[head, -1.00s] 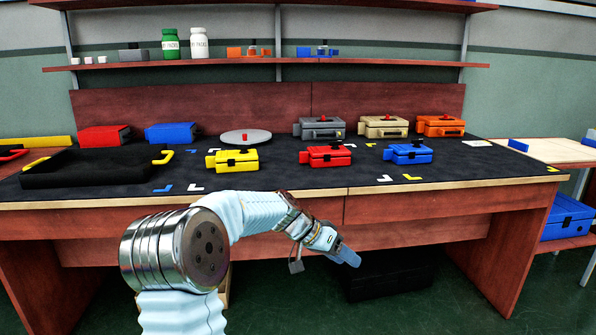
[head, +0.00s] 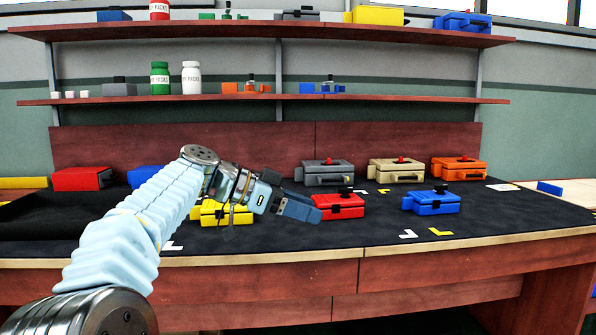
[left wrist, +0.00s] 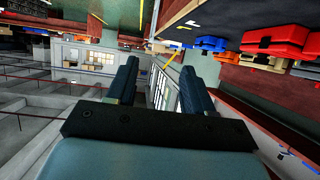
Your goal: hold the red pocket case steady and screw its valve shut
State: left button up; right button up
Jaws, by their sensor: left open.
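The red pocket case (head: 338,208) lies on the dark mat at mid-bench, with a small dark part on its top; I cannot tell how its valve is set. It also shows in the left wrist view (left wrist: 278,36), at the upper right. My left gripper (head: 303,207) is open and empty, its fingers pointing right just left of the red case. In the head view the fingers overlap the case's left edge; contact cannot be told. In the left wrist view, nothing is between the fingers (left wrist: 158,72). My right gripper is not in view.
A yellow case (head: 222,214) sits partly behind my left arm. A blue case (head: 431,202) is to the right. Grey (head: 328,172), tan (head: 396,172) and orange (head: 459,169) cases stand behind. The mat between the red and blue cases is clear.

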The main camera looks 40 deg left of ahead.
aim_at(345, 192)
jog(key=i+j, duration=0.35)
jog(key=j, duration=0.15)
jog(key=i+j, duration=0.3)
jog(key=j, duration=0.2)
